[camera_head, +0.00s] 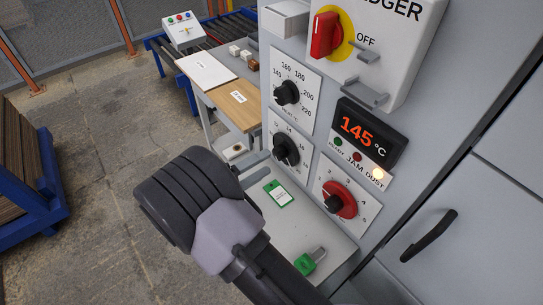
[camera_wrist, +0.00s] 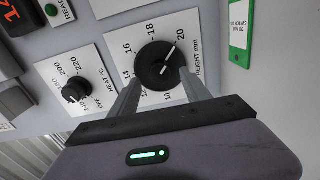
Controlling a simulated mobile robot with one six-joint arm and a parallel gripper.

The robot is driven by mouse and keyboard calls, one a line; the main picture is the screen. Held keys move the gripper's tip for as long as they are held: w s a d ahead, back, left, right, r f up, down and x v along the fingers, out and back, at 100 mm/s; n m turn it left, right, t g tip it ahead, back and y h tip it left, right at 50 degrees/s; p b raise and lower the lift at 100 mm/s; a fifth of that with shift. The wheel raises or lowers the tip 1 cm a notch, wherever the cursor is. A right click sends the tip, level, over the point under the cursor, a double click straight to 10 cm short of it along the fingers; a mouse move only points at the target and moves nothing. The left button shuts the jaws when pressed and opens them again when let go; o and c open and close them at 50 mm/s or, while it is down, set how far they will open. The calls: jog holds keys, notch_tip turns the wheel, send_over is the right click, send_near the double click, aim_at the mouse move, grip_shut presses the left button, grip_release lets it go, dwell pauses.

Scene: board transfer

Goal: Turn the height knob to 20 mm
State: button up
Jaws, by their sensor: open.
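The black height knob (camera_wrist: 157,64) sits on a white plate marked HEIGHT mm in the wrist view. Its white pointer line slants up and right, at or near the 20 mark. The knob also shows on the grey panel in the head view (camera_head: 286,150). My gripper (camera_wrist: 160,77) is open, with one finger on each side of the knob's near part. I cannot tell whether the fingers touch it. In the head view my wrist stands left of and in front of the panel.
The black heat knob (camera_wrist: 76,90) is beside the height plate. A red-and-black knob (camera_head: 339,200), a display reading 145 °C (camera_head: 366,134) and a red switch (camera_head: 325,35) are on the same panel. A green tag (camera_head: 279,193) and a green-ended part (camera_head: 305,263) lie below.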

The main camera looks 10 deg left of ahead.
jog(key=p+v, duration=0.2)
jog(key=v, duration=1.1)
jog(key=shift+s+a+p, duration=0.15)
jog(key=shift+s+p, duration=0.05)
jog(key=shift+p, duration=0.15)
